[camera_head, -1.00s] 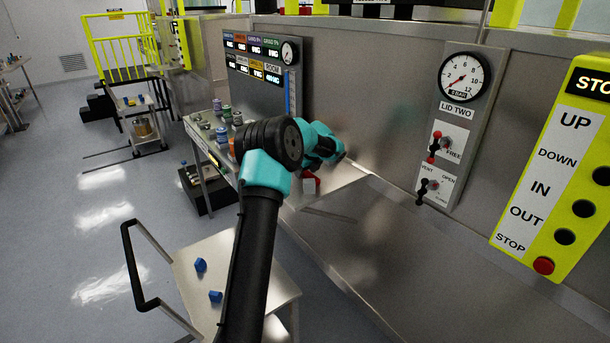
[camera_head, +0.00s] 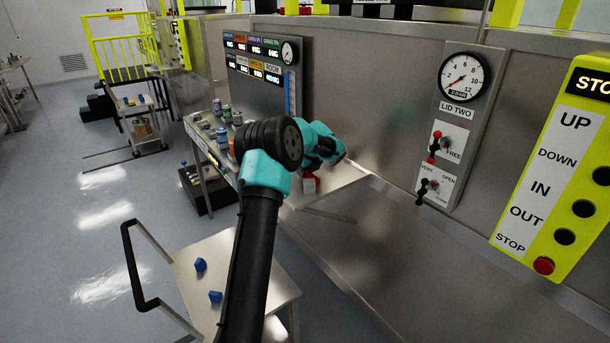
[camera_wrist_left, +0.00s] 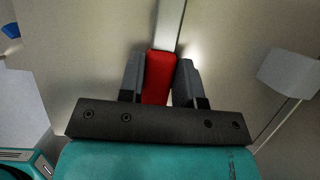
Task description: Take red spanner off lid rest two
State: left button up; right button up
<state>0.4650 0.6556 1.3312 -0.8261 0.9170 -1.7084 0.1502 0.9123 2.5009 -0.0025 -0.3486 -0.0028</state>
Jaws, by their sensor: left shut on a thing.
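The red spanner (camera_wrist_left: 158,78) shows in the left wrist view as a red grip with a flat silver shank (camera_wrist_left: 169,24) running up out of the picture. My left gripper (camera_wrist_left: 159,70) is shut on the red grip, with one dark finger on each side. In the head view a small patch of red (camera_head: 312,179) shows below my teal wrist, beside the steel wall. My own arm hides most of the left gripper there. The spanner's far end is out of the wrist view, and I cannot tell whether it touches a rest. My right gripper is not in view.
A pale grey block (camera_wrist_left: 290,72) on a thin bar stands right of the gripper. The LID TWO panel (camera_head: 451,125) and yellow control box (camera_head: 556,165) are on the right. A trolley (camera_head: 180,268) with blue pieces stands below left; a bottle-laden bench (camera_head: 205,150) is behind.

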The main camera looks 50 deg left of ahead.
pick_arm(q)
notch_tip(320, 180, up, 18)
dwell(0.8)
